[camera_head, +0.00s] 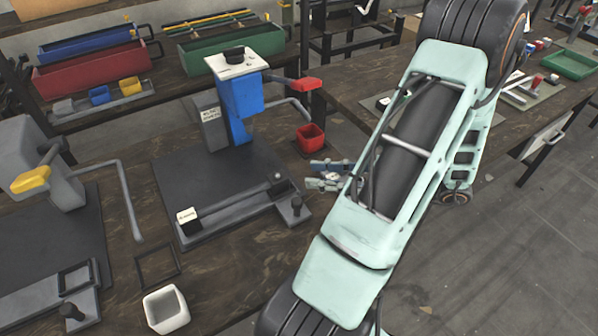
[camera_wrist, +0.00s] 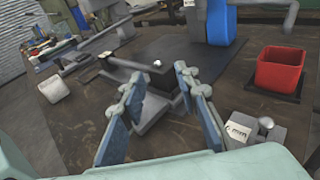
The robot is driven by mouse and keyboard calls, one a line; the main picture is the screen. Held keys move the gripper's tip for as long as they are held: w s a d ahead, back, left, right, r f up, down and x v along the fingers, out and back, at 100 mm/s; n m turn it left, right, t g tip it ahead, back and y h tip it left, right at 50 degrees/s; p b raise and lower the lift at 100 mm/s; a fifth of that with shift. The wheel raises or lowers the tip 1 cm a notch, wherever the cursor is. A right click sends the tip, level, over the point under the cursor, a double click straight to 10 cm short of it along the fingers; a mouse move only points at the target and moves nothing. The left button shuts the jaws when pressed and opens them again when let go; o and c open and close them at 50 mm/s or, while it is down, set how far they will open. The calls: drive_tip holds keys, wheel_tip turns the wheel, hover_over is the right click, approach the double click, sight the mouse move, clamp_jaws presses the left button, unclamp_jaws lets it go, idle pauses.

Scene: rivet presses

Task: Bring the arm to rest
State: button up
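My arm, pale green with black joints, spans the right half of the head view. My gripper (camera_head: 325,175) shows in the head view beside the arm, to the right of the blue rivet press's base plate. In the wrist view my gripper (camera_wrist: 158,80) has its two blue finger pads spread apart, with nothing between them. The blue rivet press (camera_head: 241,108) stands on its dark plate on the bench; its blue body (camera_wrist: 220,22) also shows at the top of the wrist view. The gripper is above the bench, apart from the press.
A red bin (camera_head: 311,138) stands right of the press. A white bin (camera_head: 166,309) and a black frame (camera_head: 157,264) lie at the front. A second press with a yellow handle (camera_head: 30,179) is at left. Red, blue and green trays sit behind. Open floor lies at lower right.

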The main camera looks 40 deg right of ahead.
drive_tip(key=shift+v, duration=0.8)
